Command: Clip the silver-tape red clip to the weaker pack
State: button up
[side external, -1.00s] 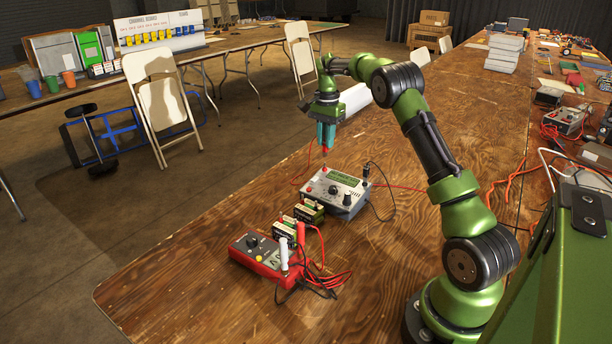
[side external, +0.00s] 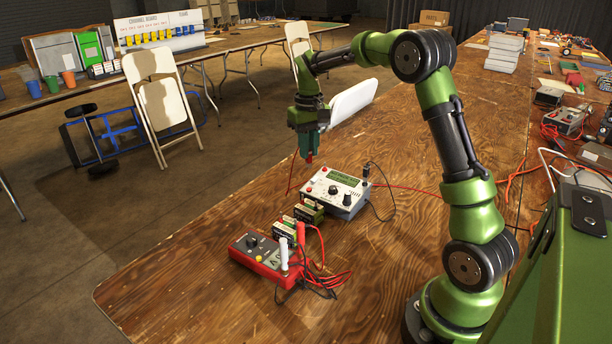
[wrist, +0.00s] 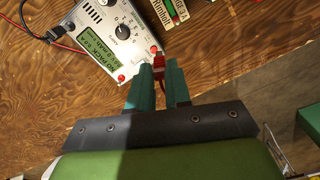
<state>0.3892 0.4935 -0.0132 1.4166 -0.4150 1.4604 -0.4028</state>
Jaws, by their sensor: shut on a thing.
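My gripper (side external: 308,153) is shut on a red clip, held above the table to the left of the grey charger box. In the wrist view the red clip (wrist: 154,51) shows between the green fingertips, with a red lead; I cannot make out silver tape on it. Two packs stand side by side: one (side external: 309,212) in front of the grey charger, the other (side external: 285,232) behind the red meter. A pack (wrist: 172,14) also shows at the top of the wrist view. Which is weaker cannot be told.
The grey charger box (side external: 334,192) has a lit green display (wrist: 97,48) that seems to read "NO PACK". A red meter (side external: 262,258) with probes and tangled red and black leads (side external: 325,280) stands nearer. Bare wood lies left of the packs. A white folding chair (side external: 160,105) stands beyond the table.

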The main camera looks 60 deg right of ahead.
jog(key=a+n, duration=0.4)
jog(key=shift+s, duration=0.4)
jog(key=shift+f, duration=0.2)
jog(key=shift+f, duration=3.3)
jog(key=shift+f, duration=0.25)
jog(key=o, duration=0.9)
jog(key=shift+o, duration=0.3)
